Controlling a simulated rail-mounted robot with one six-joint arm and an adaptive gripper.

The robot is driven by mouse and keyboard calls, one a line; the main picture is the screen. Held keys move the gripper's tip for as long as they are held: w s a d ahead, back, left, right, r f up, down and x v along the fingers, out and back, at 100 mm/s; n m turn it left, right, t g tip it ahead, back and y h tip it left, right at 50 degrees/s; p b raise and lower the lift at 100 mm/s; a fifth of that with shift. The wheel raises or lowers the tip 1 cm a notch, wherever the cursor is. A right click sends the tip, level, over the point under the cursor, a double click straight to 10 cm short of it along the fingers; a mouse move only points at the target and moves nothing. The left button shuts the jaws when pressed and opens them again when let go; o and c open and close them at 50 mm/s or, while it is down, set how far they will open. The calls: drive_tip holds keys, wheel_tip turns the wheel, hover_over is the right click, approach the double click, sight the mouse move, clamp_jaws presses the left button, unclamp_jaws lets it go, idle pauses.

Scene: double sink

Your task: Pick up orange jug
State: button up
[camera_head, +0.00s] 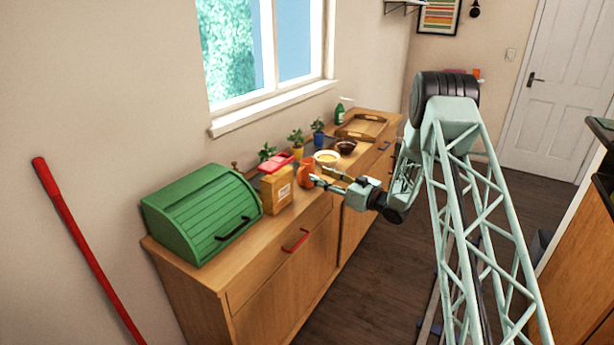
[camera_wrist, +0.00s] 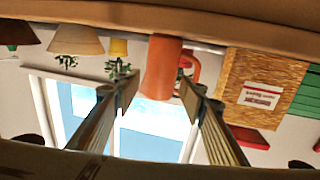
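The orange jug (camera_head: 304,174) stands on the wooden counter between a tan box and a pale bowl. In the wrist view, which is upside down, the orange jug (camera_wrist: 162,65) shows in the gap between the two fingers, with its handle on the right near the right fingertip. My gripper (camera_head: 319,176) reaches in from the aisle side, level with the jug and very close to it. Its fingers (camera_wrist: 158,92) are spread apart and hold nothing. I cannot tell whether a fingertip touches the jug.
The tan box (camera_head: 277,190) stands close left of the jug, with a green bread box (camera_head: 195,225) beyond. A pale bowl (camera_head: 327,158) and dark bowl (camera_head: 345,146) stand right. Potted plants (camera_head: 296,140) line the wall. A wooden tray (camera_head: 362,117) lies at the far end.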

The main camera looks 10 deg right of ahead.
sight(313, 164)
drive_tip(key=shift+w+a, duration=0.2)
idle(0.3)
drive_tip(key=shift+b+x, duration=0.7)
drive_tip(key=shift+x, duration=1.85)
drive_tip(key=shift+a, duration=0.1)
drive_tip(key=shift+c, duration=0.2)
drive_tip(key=c, duration=0.7)
drive_tip(key=shift+o, duration=0.2)
drive_tip(key=shift+r, duration=0.15)
drive_tip(key=shift+r+p, duration=0.6)
drive_tip(key=shift+r, duration=1.2)
drive_tip(key=s+d+r+p, duration=0.1)
drive_tip(key=s+p, duration=0.1)
drive_tip(key=s, duration=1.4)
